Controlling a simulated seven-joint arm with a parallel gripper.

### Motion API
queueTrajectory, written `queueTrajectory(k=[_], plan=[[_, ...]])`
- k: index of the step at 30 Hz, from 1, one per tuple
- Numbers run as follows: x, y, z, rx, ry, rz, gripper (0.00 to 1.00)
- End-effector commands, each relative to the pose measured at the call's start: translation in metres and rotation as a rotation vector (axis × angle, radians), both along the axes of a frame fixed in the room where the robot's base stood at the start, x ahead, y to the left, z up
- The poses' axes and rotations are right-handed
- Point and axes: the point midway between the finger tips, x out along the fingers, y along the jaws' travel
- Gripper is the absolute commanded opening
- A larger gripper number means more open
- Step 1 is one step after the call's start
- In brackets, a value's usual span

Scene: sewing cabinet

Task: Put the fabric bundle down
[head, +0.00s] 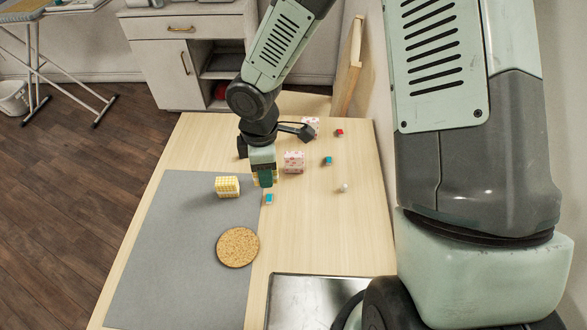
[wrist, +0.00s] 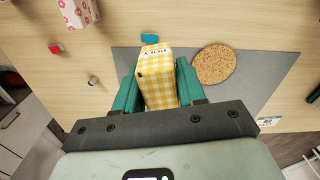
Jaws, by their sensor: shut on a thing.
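My gripper (head: 264,178) points down near the mat's right edge. In the wrist view its teal fingers (wrist: 156,88) are shut on a yellow gingham fabric bundle (wrist: 160,88) with a white printed end. In the head view a finger hides most of this bundle; only yellowish edges show. I cannot tell whether it touches the surface below. Another yellow-checked bundle (head: 227,186) sits on the grey mat (head: 175,255), just left of my gripper. In the wrist view, a small part of a labelled thing (wrist: 268,121) shows beyond my gripper.
A blue block (head: 269,198), another blue block (head: 328,160), a red block (head: 339,132) and a whitish piece (head: 343,187) lie around. A cork disc (head: 238,247) lies on the mat. The mat's left side is clear.

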Motion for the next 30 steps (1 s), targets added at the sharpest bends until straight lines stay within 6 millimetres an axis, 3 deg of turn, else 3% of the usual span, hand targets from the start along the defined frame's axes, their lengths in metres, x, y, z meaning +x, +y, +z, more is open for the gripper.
queueTrajectory(k=[3,7,19,23,30], plan=[[-0.001,0.034,0.000,0.001,0.000,0.006,0.11],[0.000,0.059,0.000,0.001,-0.001,0.002,0.11],[-0.006,0.093,-0.001,0.000,0.000,-0.006,0.11],[-0.029,0.125,-0.003,0.000,0.001,-0.034,0.11],[-0.098,0.196,-0.007,-0.001,0.000,-0.125,0.11]])
